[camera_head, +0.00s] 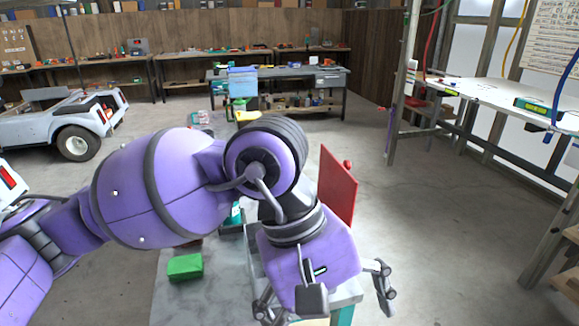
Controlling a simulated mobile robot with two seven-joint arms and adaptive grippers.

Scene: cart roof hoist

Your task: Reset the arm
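My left arm, purple with dark joints, comes in from the left and bends down at the middle of the view. My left gripper (326,300) points downward at the bottom centre, its fingers spread wide apart. Nothing shows between the fingers, though the bottom edge cuts off part of that space. The gripper is over or in front of a grey work surface (177,305); the exact gap cannot be told. A red upright panel (338,188) stands just behind the wrist, partly hidden by it. My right gripper is not in view.
A green block (185,266) lies on the grey surface, left of the gripper. A white cart (50,127) stands far left. Workbenches (284,72) line the back, and a white-topped bench (490,95) stands at right. Open concrete floor (440,230) lies between.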

